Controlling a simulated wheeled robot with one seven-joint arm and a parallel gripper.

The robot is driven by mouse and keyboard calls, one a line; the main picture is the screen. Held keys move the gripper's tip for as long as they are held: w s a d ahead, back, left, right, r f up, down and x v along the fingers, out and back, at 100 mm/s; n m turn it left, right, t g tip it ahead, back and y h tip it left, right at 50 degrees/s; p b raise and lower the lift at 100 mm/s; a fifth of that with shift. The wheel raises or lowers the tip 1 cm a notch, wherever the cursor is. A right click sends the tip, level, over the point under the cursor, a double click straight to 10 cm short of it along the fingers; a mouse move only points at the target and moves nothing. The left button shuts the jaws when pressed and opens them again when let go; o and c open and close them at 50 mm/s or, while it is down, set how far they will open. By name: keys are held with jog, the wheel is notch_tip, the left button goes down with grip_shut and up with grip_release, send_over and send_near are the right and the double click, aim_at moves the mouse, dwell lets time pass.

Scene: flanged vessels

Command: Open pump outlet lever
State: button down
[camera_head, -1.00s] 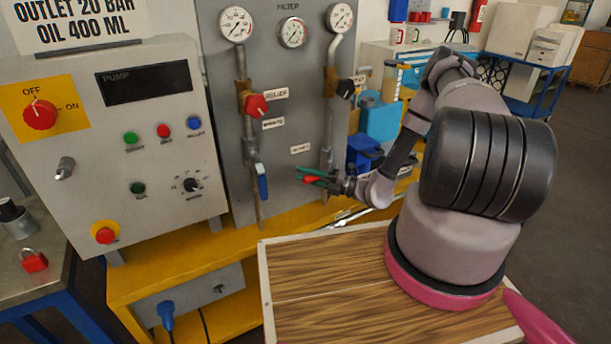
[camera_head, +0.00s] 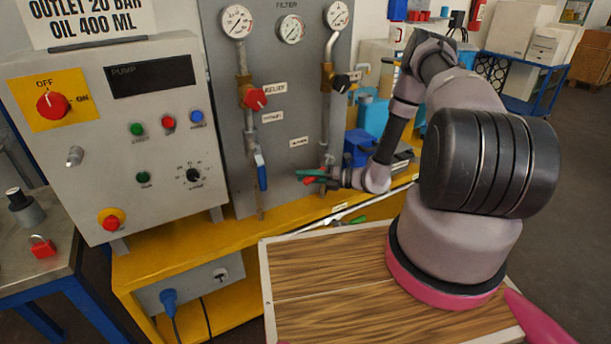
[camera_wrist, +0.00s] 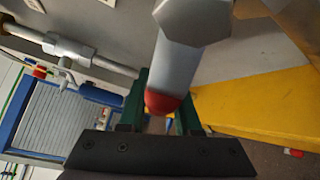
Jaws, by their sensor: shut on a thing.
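A grey lever with a red tip (camera_wrist: 163,100) lies between the green fingers of my gripper (camera_wrist: 160,115) in the wrist view. My gripper is shut on the lever near its red end. In the head view my gripper (camera_head: 312,176) is at the foot of the right pipe, its green fingers pointing left with a bit of red showing just below. The lever's valve is mostly hidden there by my gripper. A small label (camera_head: 299,142) above is too blurred to read surely. A blue-handled lever (camera_head: 262,172) hangs down on the left pipe, apart from my gripper.
The grey panel carries gauges (camera_head: 289,29), a red knob (camera_head: 255,97) and a black knob (camera_head: 341,83). A control box (camera_head: 105,130) stands left. The yellow bench ledge (camera_head: 240,232) runs below my gripper. Blue containers (camera_head: 362,145) stand behind my arm.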

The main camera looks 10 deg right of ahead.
jog(key=d+f+n+h, duration=0.2)
jog(key=h, duration=0.1)
jog(key=w+d+f+n+h, duration=0.1)
jog(key=d+f+n+h, duration=0.1)
jog(key=d+h, duration=0.1)
jog(key=w+d+f+n+h, duration=0.1)
jog(key=d+f+h, duration=0.1)
jog(key=f, duration=0.1)
jog(key=shift+w+d+f+n+h, duration=0.1)
jog(key=shift+d+n+h, duration=0.15)
jog(key=shift+n+h, duration=0.15)
jog(key=shift+w+d+f+n+t+h, duration=0.1)
jog(key=shift+w+d+n+t+h, duration=0.1)
jog(key=shift+d+h, duration=0.35)
jog(key=shift+w+d+f+n+t+h, duration=0.1)
jog(key=shift+w+d+n+t+h, duration=0.1)
jog(key=shift+d+h, duration=0.35)
jog(key=shift+d, duration=0.1)
jog(key=c, duration=0.6)
grip_release()
jog(key=shift+r, duration=0.15)
jog(key=v, duration=1)
jog(key=shift+s+d+r, duration=0.2)
